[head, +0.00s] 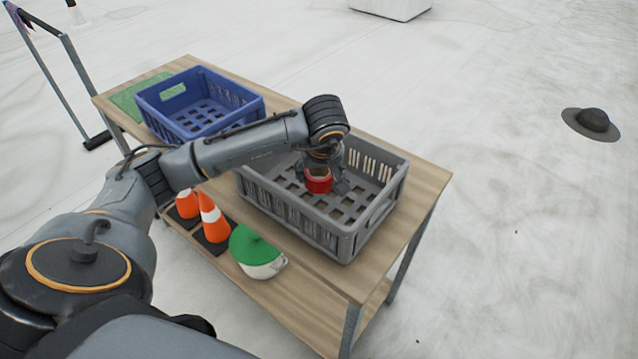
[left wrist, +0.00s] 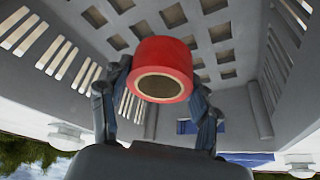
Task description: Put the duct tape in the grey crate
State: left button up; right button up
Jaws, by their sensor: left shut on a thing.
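The duct tape (head: 318,184) is a red roll, held in my left gripper (head: 324,180) inside the grey crate (head: 350,241). In the left wrist view the red roll (left wrist: 162,68) sits between the two dark fingers of my left gripper (left wrist: 158,95), which touch its sides. The slotted floor and walls of the grey crate (left wrist: 215,18) surround it there. The grey crate stands on the wooden table (head: 425,185). I cannot tell whether the roll touches the crate floor. My right gripper is not in view.
A blue crate (head: 213,128) stands further back on the table, beside a green mat (head: 135,97). Orange cones (head: 212,218) and a white pot with a green lid (head: 256,252) are near the table's left side. A dark dome (head: 592,122) sits on the roof to the right.

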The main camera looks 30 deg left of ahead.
aim_at(319, 195)
pick_arm(q)
notch_tip(319, 195, down, 3)
jog(key=shift+f, duration=0.35)
jog(key=shift+f, duration=0.1)
jog(key=o, duration=0.9)
jog(key=shift+f, duration=0.1)
jog(key=o, duration=0.4)
jog(key=shift+o, duration=0.2)
jog(key=shift+r, duration=0.25)
jog(key=v, duration=1.2)
jog(key=shift+f, duration=0.15)
